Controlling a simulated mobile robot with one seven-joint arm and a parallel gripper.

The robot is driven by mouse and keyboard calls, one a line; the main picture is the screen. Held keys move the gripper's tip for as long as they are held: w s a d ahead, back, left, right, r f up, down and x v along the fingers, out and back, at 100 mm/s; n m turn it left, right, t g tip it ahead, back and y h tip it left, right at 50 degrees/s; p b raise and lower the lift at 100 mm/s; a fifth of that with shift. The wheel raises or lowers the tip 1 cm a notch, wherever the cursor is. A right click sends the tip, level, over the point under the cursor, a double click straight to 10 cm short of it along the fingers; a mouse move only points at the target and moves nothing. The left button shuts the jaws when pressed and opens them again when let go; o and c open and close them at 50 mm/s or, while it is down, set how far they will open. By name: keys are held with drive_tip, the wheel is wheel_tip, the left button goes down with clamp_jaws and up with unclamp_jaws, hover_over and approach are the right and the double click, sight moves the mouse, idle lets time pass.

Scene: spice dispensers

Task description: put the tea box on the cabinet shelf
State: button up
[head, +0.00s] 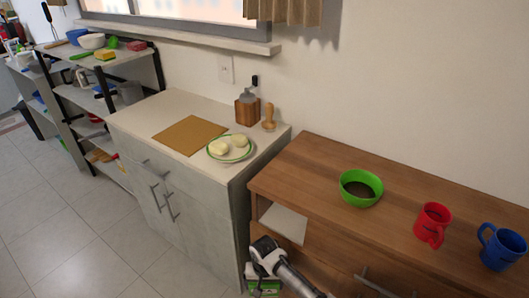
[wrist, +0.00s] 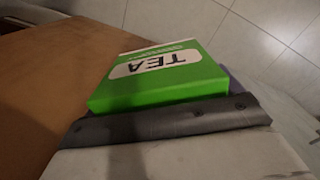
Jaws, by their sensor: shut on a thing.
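The tea box (wrist: 155,88) is green with a white TEA label and fills the middle of the wrist view. In the head view a small green part of the tea box (head: 264,287) shows at the bottom edge, under my gripper (head: 262,268). My gripper is shut on the box; its dark grey and pale parts (wrist: 165,120) cross the near side of the box in the wrist view. The wooden cabinet (head: 390,200) stands at the right, with an open shelf compartment (head: 284,222) at its upper left front. My gripper is below and in front of that opening, outside it.
A green bowl (head: 361,188), a red mug (head: 433,223) and a blue mug (head: 501,247) stand on the cabinet top. The pale counter (head: 185,105) to its left holds a plate (head: 230,148) and a brown board (head: 190,135). Tiled floor (head: 60,220) is free at the left.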

drive_tip(key=shift+r, duration=0.15)
drive_tip(key=w+a+r, duration=0.3)
drive_tip(key=w, duration=0.2)
drive_tip(key=s+d+f, duration=0.2)
drive_tip(key=s, duration=0.1)
drive_tip(key=s+d+f, duration=0.1)
drive_tip(key=s, duration=0.1)
drive_tip(key=shift+f, duration=0.1)
idle(0.3)
drive_tip(key=shift+d, duration=0.25)
